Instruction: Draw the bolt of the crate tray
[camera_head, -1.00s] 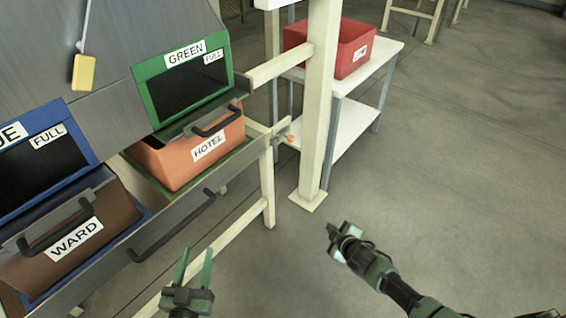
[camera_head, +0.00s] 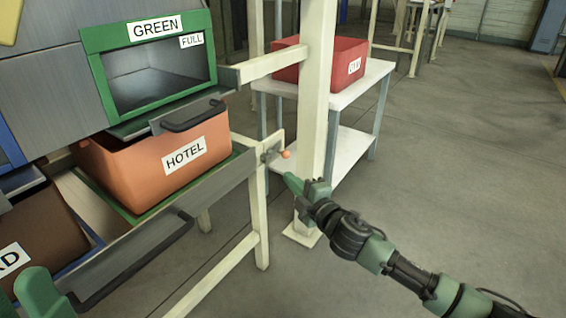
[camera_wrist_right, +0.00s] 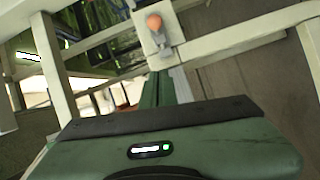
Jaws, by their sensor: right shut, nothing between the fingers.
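The crate tray (camera_head: 215,207) is a long grey-fronted drawer with a dark bar handle (camera_head: 135,262), under the chutes. The bolt (camera_head: 270,154) sits at the tray's right end by the cream frame post, with an orange knob (camera_head: 286,155). In the right wrist view the knob (camera_wrist_right: 154,21) stands up from a pale plate, ahead of the fingers. My right gripper (camera_head: 291,183) is shut and empty, just below the knob and apart from it. My left gripper (camera_head: 42,292) is only a green part at the bottom left corner; its fingers are not clear.
A cream post (camera_head: 317,100) rises close behind the knob. A white shelf table (camera_head: 352,92) holds a red crate (camera_head: 340,52). Floor at right is clear.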

